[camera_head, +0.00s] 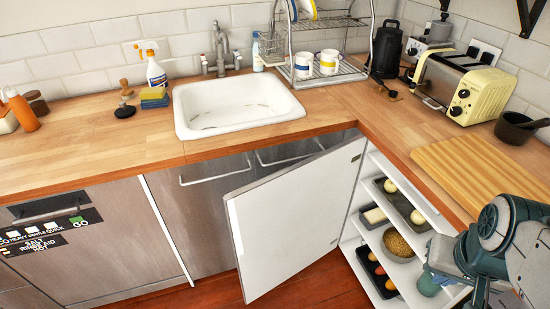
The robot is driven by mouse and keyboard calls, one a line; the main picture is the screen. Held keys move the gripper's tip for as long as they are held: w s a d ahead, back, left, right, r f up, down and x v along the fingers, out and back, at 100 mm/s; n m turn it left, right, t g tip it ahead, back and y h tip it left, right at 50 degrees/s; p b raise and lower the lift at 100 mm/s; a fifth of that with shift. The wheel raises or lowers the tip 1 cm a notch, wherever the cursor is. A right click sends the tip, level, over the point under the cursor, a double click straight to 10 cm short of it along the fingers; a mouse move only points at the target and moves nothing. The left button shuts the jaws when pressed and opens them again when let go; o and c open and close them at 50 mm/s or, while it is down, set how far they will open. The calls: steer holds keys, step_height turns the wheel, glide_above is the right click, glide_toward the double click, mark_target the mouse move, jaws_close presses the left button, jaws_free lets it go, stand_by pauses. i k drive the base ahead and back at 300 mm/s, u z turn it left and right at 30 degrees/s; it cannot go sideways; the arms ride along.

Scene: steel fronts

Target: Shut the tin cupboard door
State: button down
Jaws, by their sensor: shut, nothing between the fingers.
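The tin cupboard door (290,225) stands wide open, with its pale inner face toward me. Its far upper corner is by the inside corner of the counters, and its free edge points left over the floor. The open cupboard (350,225) under the right counter shows shelves with bowls, trays and round food items. My gripper (436,262) is at the lower right, in front of the near end of the shelves. It is shut and empty, apart from the door. My arm hides part of the shelves and counter, and the fingertips are hard to make out.
The wooden counter (100,140) carries a sink (235,105) at the back. A dishwasher front (85,245) is at the left. Red-brown floor (215,291) shows below the door.

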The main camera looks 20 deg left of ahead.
mark_target(282, 222)
steer(key=u, duration=0.55)
steer(key=k, duration=1.25)
steer(key=u, duration=1.3)
steer(key=i, duration=1.45)
steer(key=z, duration=0.8)
steer(key=i, duration=0.6)
steer(key=z, duration=0.7)
